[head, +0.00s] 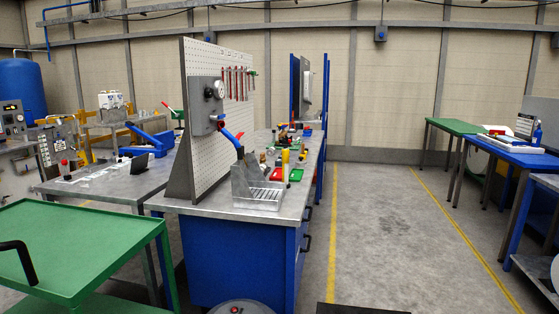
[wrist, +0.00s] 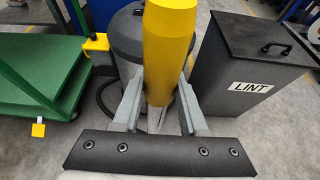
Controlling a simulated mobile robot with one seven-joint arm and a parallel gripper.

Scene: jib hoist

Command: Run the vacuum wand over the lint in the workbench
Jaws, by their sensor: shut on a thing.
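In the wrist view my gripper (wrist: 158,88) is shut on a yellow wand (wrist: 170,40), which stands between its two grey fingers. A dark grey drum (wrist: 128,38), which looks like the vacuum's body, stands just behind the wand. In the head view the workbench (head: 240,208) has a grey top and blue cabinet, with an upright pegboard (head: 207,150) on it. I cannot make out lint on it. My gripper and the wand do not show in the head view.
A dark bin labelled LINT (wrist: 240,60) stands right of the drum. A green cart (head: 75,245) is at left, near the bench. A metal rack (head: 258,195) and small tools crowd the bench top. The floor aisle (head: 385,215) to the right is clear.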

